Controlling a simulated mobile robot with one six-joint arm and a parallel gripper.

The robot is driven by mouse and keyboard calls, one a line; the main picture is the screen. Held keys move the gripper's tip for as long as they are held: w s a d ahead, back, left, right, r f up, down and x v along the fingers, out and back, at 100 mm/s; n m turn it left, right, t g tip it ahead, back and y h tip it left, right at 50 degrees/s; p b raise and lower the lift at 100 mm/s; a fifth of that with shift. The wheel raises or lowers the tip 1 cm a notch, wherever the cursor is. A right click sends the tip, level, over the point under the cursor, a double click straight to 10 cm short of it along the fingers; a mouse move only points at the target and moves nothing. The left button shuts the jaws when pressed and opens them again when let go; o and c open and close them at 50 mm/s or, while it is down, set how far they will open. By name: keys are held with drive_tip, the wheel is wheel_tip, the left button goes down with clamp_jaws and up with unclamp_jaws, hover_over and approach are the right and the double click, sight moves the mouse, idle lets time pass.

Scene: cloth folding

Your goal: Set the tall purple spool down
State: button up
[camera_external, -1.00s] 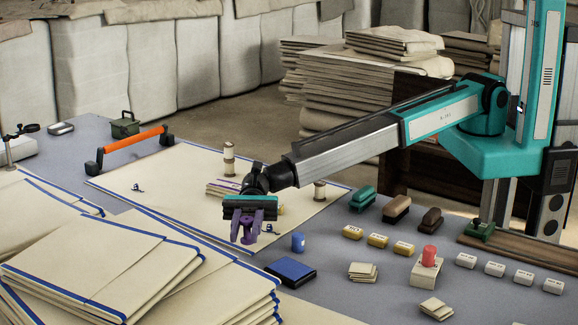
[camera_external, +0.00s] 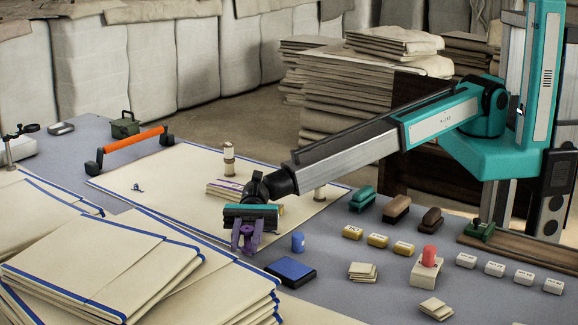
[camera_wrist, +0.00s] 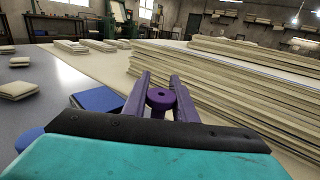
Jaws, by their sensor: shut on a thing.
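The tall purple spool (camera_wrist: 160,99) is between the two purple fingers of my gripper (camera_wrist: 159,90) in the wrist view, with its round top and centre hole showing. In the external view, my gripper (camera_external: 245,238) is low near the front edge of the large cream cloth, shut on the spool (camera_external: 247,234). The spool looks upright. Its lower part is mostly hidden by the fingers, and I cannot tell whether its base touches the surface.
A stack of folded cream cloths with blue edges (camera_external: 140,262) stands close on the left. A blue pad (camera_external: 291,271) and a small blue spool (camera_external: 298,242) are to the right. Cream-and-brown spools (camera_external: 228,160) stand further back. Grey table is free beyond the blue pad.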

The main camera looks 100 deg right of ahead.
sight(248, 227)
drive_tip(key=shift+f+b, duration=0.3)
drive_tip(key=o, duration=1)
drive_tip(key=shift+r+p, duration=0.3)
drive_tip(key=shift+p, duration=0.05)
drive_tip(key=shift+r+p, duration=0.55)
drive_tip(key=shift+p, duration=0.25)
drive_tip(key=d, duration=0.1)
drive_tip(key=d+b, duration=0.1)
drive_tip(key=d, duration=0.1)
drive_tip(key=s+d, duration=0.1)
drive_tip(key=d, duration=0.1)
drive_tip(key=shift+s+d+f+b, duration=0.1)
drive_tip(key=shift+d+f+b, duration=0.05)
drive_tip(key=shift+f+b, duration=0.2)
drive_tip(key=r, duration=0.6)
drive_tip(key=shift+a+r+b, duration=0.2)
drive_tip(key=shift+r+b, duration=0.1)
drive_tip(key=shift+r, duration=0.35)
